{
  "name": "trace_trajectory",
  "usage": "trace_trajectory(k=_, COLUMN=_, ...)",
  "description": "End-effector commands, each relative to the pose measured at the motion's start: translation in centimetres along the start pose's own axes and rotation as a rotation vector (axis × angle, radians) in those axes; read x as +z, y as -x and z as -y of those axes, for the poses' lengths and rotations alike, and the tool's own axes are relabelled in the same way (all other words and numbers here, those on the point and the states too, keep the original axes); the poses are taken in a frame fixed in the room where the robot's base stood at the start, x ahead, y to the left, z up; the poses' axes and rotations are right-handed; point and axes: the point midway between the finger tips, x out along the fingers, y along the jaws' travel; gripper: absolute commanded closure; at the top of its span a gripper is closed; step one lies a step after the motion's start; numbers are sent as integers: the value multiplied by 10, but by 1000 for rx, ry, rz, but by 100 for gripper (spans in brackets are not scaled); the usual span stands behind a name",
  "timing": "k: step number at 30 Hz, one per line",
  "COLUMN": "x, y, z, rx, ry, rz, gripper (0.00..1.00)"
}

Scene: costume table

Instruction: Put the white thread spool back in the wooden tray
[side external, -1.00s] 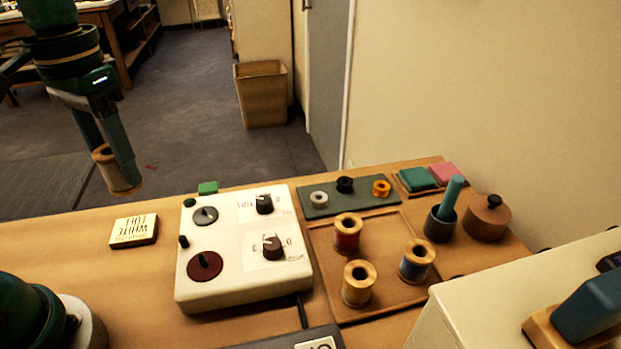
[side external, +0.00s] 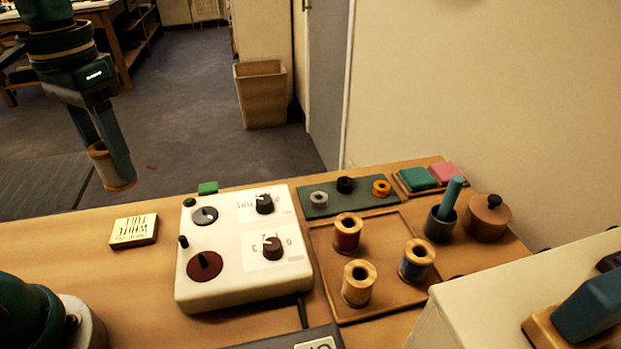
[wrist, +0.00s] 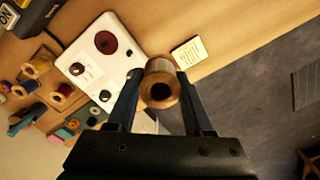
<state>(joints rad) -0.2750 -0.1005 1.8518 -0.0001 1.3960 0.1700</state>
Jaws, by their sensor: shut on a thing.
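My gripper (side external: 108,165) is shut on a thread spool (side external: 112,168) with wooden ends and pale thread. It holds the spool in the air at the left of the side view, above and beyond the table's far edge. In the wrist view the spool (wrist: 160,86) sits between the two fingers (wrist: 160,100), its end hole facing the camera. The wooden tray (side external: 375,312) lies on the table well to the right of my gripper. It holds a red spool (side external: 347,235), a blue spool (side external: 416,262) and a yellow spool (side external: 358,284), all upright.
A white control box (side external: 235,284) with knobs stands between my gripper and the tray. A label block (side external: 134,230) lies left of it. Behind the tray is a green bobbin strip (side external: 333,209). A dark cup (side external: 441,224) and a round wooden pot (side external: 487,220) stand right of the tray.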

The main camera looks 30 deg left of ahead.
Motion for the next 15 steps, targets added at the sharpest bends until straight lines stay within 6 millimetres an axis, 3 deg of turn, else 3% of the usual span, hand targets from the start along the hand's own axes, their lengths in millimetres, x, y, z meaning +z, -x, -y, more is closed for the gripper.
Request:
trace_trajectory(k=10, x=0, y=0, z=-1, rx=-1, ry=3, rz=-5, gripper=100)
trace_trajectory(k=15, x=1, y=-12, z=-22, rx=-1, ry=-4, rz=-2, gripper=100)
